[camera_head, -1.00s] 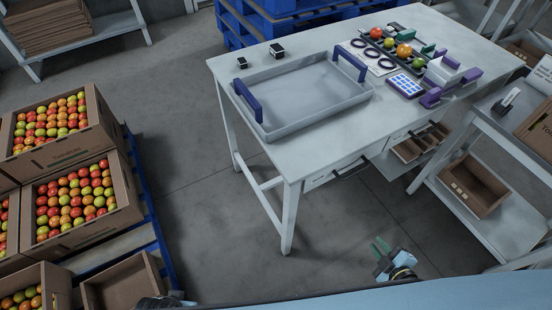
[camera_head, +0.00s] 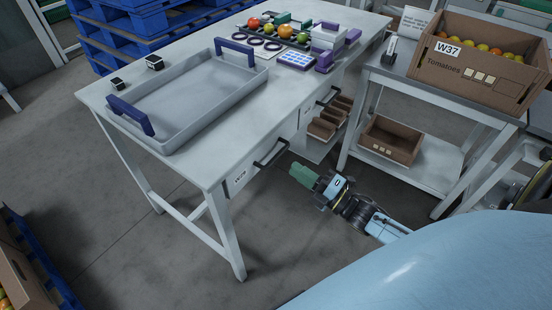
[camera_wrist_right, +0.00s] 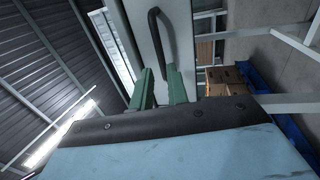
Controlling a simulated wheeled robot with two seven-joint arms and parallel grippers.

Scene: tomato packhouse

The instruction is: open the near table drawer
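The near table drawer (camera_head: 243,178) is shut in the front of the white table (camera_head: 185,165), with a dark bar handle (camera_head: 271,152) on its face. The handle also shows in the right wrist view (camera_wrist_right: 161,35), ahead of the fingers. My right gripper (camera_head: 296,170) has green fingers and is just right of and below this handle, apparently not touching it. In the right wrist view the two fingers of this gripper (camera_wrist_right: 162,86) stand apart with nothing between them. My left gripper is not in view.
A grey tray (camera_head: 178,128) with blue handles sits on the tabletop. Farther along the table front are another dark handle (camera_head: 327,96) and brown bins (camera_head: 321,128). A side shelf (camera_head: 445,102) holding cardboard tomato boxes stands at right. Open floor lies below the table's near side.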

